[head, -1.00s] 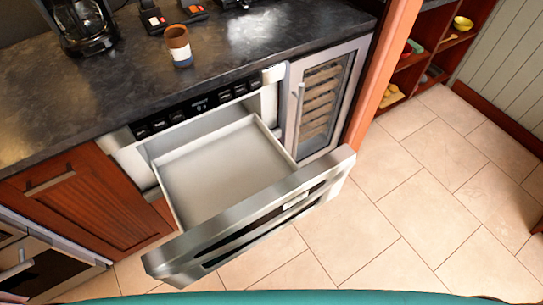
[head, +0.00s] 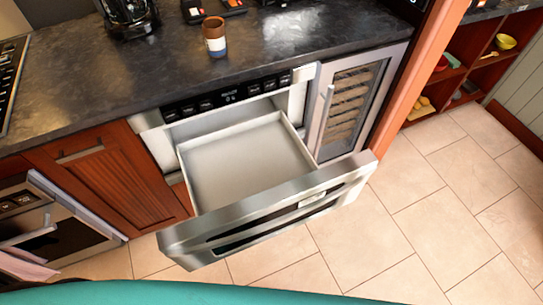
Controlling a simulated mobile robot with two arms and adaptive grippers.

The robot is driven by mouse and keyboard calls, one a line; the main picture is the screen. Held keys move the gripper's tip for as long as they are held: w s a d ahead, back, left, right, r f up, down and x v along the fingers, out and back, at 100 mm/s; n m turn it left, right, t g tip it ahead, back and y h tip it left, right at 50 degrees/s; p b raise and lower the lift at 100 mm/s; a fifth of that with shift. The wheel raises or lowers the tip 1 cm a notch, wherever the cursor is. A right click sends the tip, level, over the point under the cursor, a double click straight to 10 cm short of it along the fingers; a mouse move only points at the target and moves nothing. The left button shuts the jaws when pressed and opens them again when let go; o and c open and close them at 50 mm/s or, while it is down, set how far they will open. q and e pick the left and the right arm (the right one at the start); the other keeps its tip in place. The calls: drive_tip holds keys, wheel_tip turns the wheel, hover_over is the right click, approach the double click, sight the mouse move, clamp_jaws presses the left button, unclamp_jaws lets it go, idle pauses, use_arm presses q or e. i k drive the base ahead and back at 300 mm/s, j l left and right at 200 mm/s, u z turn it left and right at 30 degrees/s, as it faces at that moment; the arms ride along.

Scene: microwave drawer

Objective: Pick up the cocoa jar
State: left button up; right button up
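A small round container (head: 215,37), brown on top with a white and blue lower part, stands upright on the dark countertop (head: 110,78) behind the microwave drawer. It is the only thing in view that looks like the cocoa jar; I cannot read a label on it. The microwave drawer (head: 190,185) is pulled out below the counter, and its inside is empty. Neither of my grippers is in view.
A coffee maker (head: 128,15) stands left of the container, with dark items (head: 196,10) behind it. A wine cooler (head: 355,105) is right of the drawer. The open drawer front (head: 265,215) juts over the tiled floor (head: 440,220).

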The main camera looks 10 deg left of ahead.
sight(215, 39)
drive_tip(key=j+z, duration=0.2)
drive_tip(key=j, duration=0.15)
drive_tip(key=k+j+z, duration=0.2)
drive_tip(key=j, duration=0.15)
drive_tip(key=j+z, duration=0.2)
drive_tip(key=j, duration=0.2)
drive_tip(key=k+j+z, duration=0.4)
drive_tip(key=j, duration=0.25)
drive_tip(key=i, duration=0.1)
